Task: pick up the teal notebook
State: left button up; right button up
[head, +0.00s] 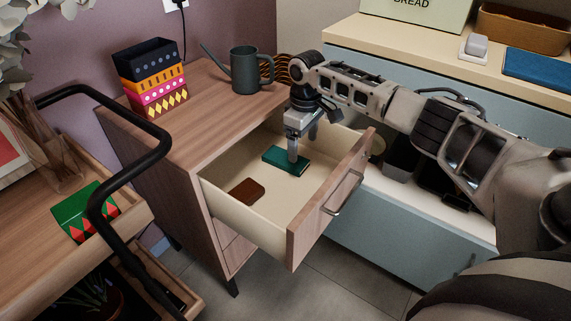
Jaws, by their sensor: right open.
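The teal notebook (282,161) lies flat inside the open drawer (270,212), toward its back right part. My right gripper (302,148) points down over the notebook, with its fingers apart. One finger reaches down in front of the notebook's right part in the picture; I cannot tell whether it touches. The other finger is farther back, beside or beyond the notebook. My left gripper is not in view.
A brown wallet-like item (246,192) lies in the drawer left of the notebook. The drawer front (330,197) and its side walls surround the space. A watering can (245,70) and stacked patterned boxes (150,78) stand on the cabinet top. A cart with a black handle (160,115) is at left.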

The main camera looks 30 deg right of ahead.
aim_at(300, 164)
jog(key=f, duration=0.1)
jog(key=f+b, duration=0.1)
jog(key=f, duration=0.1)
jog(key=f+b, duration=0.1)
jog(key=f, duration=0.1)
jog(key=shift+a+f, duration=0.25)
jog(key=shift+a, duration=0.1)
jog(key=shift+f, duration=0.35)
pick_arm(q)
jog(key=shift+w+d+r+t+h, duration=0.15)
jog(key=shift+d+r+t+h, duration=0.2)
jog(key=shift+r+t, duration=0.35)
pick_arm(e)
jog(key=c, duration=1.1)
